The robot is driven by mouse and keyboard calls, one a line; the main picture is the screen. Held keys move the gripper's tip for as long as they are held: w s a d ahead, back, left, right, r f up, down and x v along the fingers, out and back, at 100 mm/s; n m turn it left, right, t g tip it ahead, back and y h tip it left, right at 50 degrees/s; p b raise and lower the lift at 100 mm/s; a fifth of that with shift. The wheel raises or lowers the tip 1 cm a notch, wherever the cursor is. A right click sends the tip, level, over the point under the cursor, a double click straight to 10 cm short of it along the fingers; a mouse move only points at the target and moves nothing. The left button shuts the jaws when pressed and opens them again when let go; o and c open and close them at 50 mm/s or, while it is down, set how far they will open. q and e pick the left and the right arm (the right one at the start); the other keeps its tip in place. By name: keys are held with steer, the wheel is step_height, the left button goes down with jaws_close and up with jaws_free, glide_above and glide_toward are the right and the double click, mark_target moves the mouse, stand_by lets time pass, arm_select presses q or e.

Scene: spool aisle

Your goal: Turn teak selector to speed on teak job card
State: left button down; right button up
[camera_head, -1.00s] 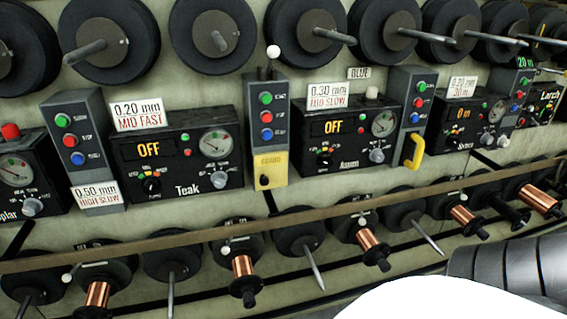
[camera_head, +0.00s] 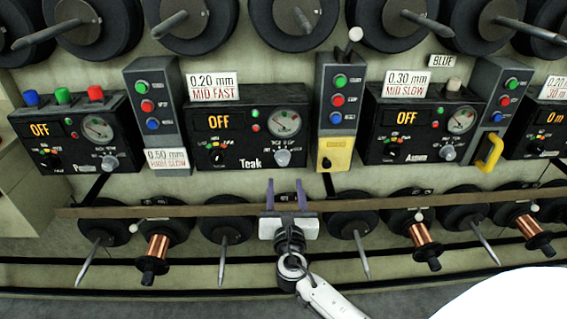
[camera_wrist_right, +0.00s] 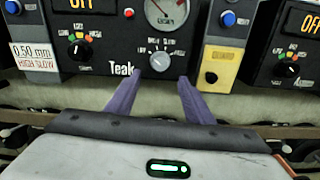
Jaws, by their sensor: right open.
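The Teak box (camera_head: 250,125) is a black control panel with a lit OFF display. Its grey selector knob (camera_head: 282,157) sits at lower right under a dial; it also shows in the right wrist view (camera_wrist_right: 159,61). The knob's pointer is too small to read surely. The Teak job card (camera_head: 213,86), reading 0.20 mm MID FAST, stands on the box's top left. My right gripper (camera_head: 285,184) is open and empty, its purple fingers pointing up just below the grey knob. In the right wrist view the fingertips (camera_wrist_right: 160,79) straddle the space below it, apart from it. My left gripper is out of view.
A black knob (camera_head: 217,158) with coloured marks is on the Teak box's left. A grey button box with a yellow lower part (camera_head: 335,153) stands right of Teak. A brown rail (camera_head: 150,211) runs below the panels, with spools and spindles beneath it.

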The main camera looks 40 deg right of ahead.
mark_target(283, 162)
steer(key=b+x, duration=0.1)
steer(key=x, duration=0.8)
steer(key=shift+w, duration=0.1)
steer(key=shift+w+d, duration=0.25)
steer(key=shift+w, duration=0.1)
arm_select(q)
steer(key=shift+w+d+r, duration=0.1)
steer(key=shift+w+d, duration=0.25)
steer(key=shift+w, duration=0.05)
arm_select(e)
steer(key=shift+c, duration=0.5)
steer(key=c, duration=0.9)
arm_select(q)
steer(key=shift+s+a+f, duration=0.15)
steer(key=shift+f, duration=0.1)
arm_select(e)
steer(key=shift+c, duration=0.2)
